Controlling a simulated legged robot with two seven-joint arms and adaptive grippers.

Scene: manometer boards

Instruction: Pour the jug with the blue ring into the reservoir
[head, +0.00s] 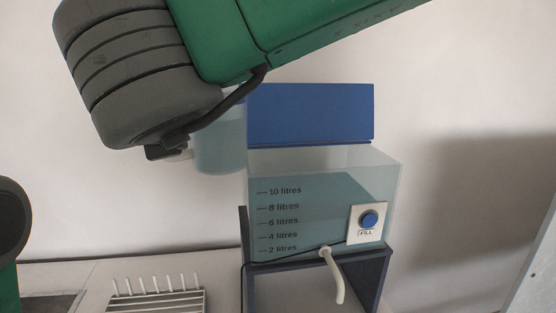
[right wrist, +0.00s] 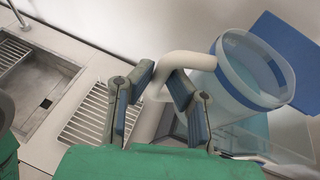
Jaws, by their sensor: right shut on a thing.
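The jug (right wrist: 250,72), clear with a blue ring at its rim, is held by its pale handle (right wrist: 185,61) in my right gripper (right wrist: 161,82). In the head view the jug (head: 219,145) looks about upright, with bluish liquid inside; its top is hidden by my arm. It hangs beside the upper left of the reservoir (head: 325,190). The reservoir is a clear tank with bluish liquid and litre marks from 2 to 10. My right gripper's fingers are mostly hidden in the head view. My left gripper is out of view.
A blue panel (head: 310,113) rises behind the reservoir. The tank has a blue FILL button (head: 369,220) and a white spout (head: 333,275), and sits on a dark stand (head: 320,261). A drying rack (head: 157,299) and a sink (right wrist: 42,85) lie to the left.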

